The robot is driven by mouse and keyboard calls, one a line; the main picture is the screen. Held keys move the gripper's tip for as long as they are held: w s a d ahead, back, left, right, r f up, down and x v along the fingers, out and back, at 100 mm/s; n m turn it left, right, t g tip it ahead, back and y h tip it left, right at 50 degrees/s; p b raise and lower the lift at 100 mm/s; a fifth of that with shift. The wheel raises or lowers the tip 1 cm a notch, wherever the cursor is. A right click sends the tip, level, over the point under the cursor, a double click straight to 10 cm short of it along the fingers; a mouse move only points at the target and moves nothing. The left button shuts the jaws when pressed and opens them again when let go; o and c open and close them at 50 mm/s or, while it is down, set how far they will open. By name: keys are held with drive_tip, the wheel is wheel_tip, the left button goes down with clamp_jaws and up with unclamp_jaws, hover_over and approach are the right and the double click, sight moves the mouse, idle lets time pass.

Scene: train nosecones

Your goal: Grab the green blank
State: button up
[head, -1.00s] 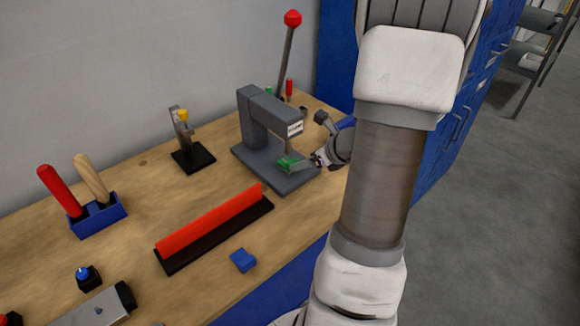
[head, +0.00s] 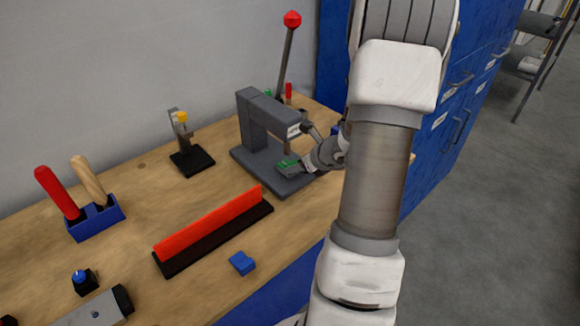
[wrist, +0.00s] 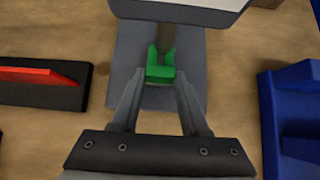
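The green blank (head: 287,166) lies on the grey base of the arbor press (head: 262,120), below its ram. In the wrist view the green blank (wrist: 160,74) shows in front of the steel ram, between the tips of my fingers. My gripper (wrist: 160,80) is open, with one finger at each side of the blank's near end. I cannot tell whether either finger touches it. In the head view my gripper (head: 304,167) reaches in from the right, low over the press base, and my arm hides part of it.
The press head overhangs the blank, and its lever with a red knob (head: 292,19) rises behind. A red bar on a black base (head: 212,230), a blue block (head: 242,263) and a blue tool holder (head: 97,219) stand left on the wooden bench. A blue bin (wrist: 290,120) is at right in the wrist view.

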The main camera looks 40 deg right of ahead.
clamp_jaws()
